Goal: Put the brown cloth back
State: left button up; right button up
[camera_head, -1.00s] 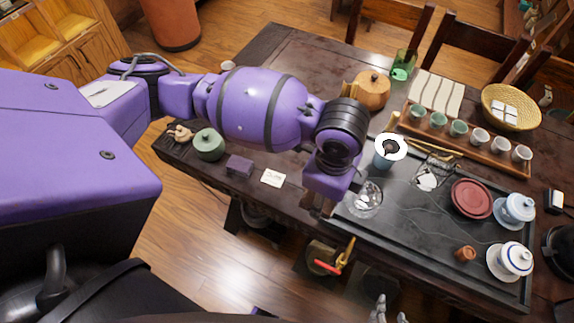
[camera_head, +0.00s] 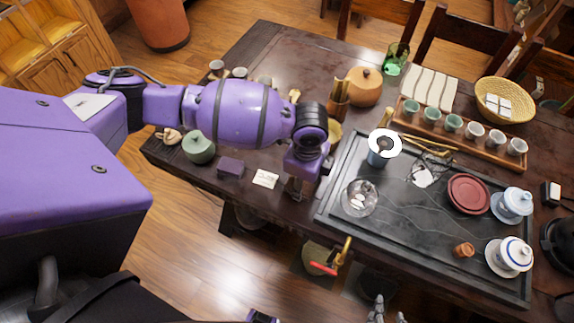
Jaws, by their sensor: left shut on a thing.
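My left gripper (camera_head: 297,187) is at the table's front edge, left of the black tea tray (camera_head: 335,212), pointing down. Its fingers are shut on a small, dark brown thing, which I take to be the brown cloth; it is mostly hidden by the gripper and hard to tell from the dark wood. Two grey fingertips of my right gripper (camera_head: 388,312) show apart at the bottom edge, below the table, with nothing visible between them.
Left of the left gripper are a white card (camera_head: 265,179), a purple block (camera_head: 230,168) and a green lidded pot (camera_head: 198,148). On the tray are a glass dish (camera_head: 360,198), a blue cup with a strainer (camera_head: 383,152) and a red plate (camera_head: 468,193).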

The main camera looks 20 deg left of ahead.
aim_at(304, 183)
pick_arm(q)
jog(key=shift+w+r, duration=0.1)
jog(key=shift+w, duration=0.05)
jog(key=o, duration=1.1)
notch_tip(304, 183, up, 12)
jog(key=p, duration=0.1)
jog(key=shift+r, duration=0.1)
